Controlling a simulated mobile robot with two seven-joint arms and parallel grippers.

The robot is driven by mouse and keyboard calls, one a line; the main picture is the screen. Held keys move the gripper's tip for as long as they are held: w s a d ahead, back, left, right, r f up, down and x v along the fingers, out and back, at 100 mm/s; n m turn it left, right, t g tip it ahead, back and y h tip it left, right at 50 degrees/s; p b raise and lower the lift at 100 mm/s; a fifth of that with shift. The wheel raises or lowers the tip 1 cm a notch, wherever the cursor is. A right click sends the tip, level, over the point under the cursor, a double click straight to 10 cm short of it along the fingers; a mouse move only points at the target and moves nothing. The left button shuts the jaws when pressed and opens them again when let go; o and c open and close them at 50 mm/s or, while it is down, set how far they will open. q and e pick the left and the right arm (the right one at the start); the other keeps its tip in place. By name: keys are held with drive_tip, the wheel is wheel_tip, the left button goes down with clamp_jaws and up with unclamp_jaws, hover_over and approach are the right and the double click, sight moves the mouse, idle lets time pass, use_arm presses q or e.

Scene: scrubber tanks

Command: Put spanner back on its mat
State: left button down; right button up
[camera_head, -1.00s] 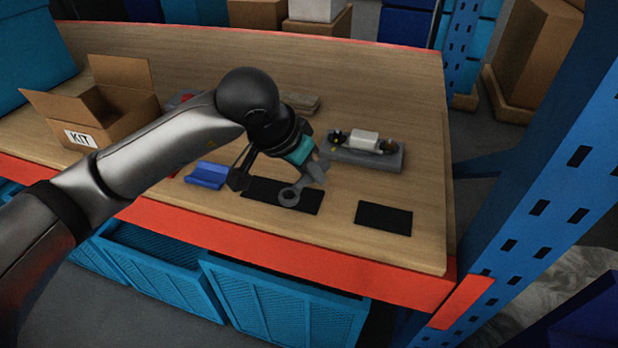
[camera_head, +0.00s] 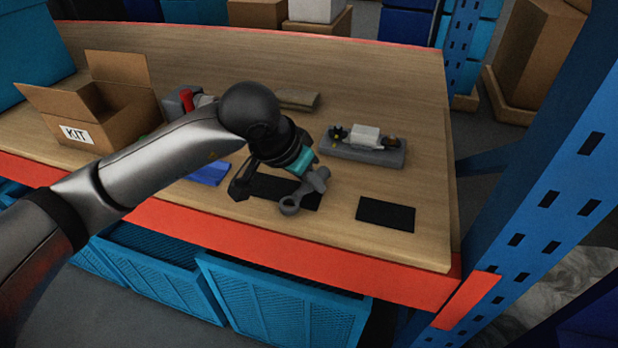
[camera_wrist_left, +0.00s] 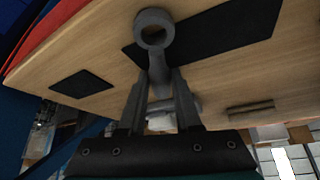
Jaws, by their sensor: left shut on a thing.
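The grey spanner (camera_head: 291,206) is held in my left gripper (camera_head: 308,184), with its ring end pointing down toward the table's front edge. In the left wrist view, both fingers (camera_wrist_left: 160,95) are shut on the handle of the spanner (camera_wrist_left: 154,32). A long black mat (camera_head: 258,187) lies under the gripper and spanner, and also shows in the wrist view (camera_wrist_left: 225,30). The ring overlaps the mat's front edge in the head view; I cannot tell whether it touches. A smaller black mat (camera_head: 386,215) lies bare to the right. My right gripper is not in view.
A grey holder (camera_head: 362,152) with small parts stands behind the mats. A blue item (camera_head: 209,173) lies left of the long mat. An open KIT box (camera_head: 95,105) stands at the left. Blue crates (camera_head: 285,305) sit below the bench's red edge; a blue post (camera_head: 560,190) rises at right.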

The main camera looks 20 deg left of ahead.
use_arm(q)
drive_tip(key=c, duration=0.6)
unclamp_jaws()
drive_tip(key=shift+r, duration=0.1)
drive_tip(key=shift+r+p, duration=0.35)
drive_tip(key=shift+p, duration=0.2)
drive_tip(key=p+v, duration=0.1)
drive_tip(key=v, duration=1.1)
drive_tip(key=shift+r+p, duration=0.2)
drive_tip(key=shift+p, duration=0.2)
drive_tip(key=shift+s, duration=0.1)
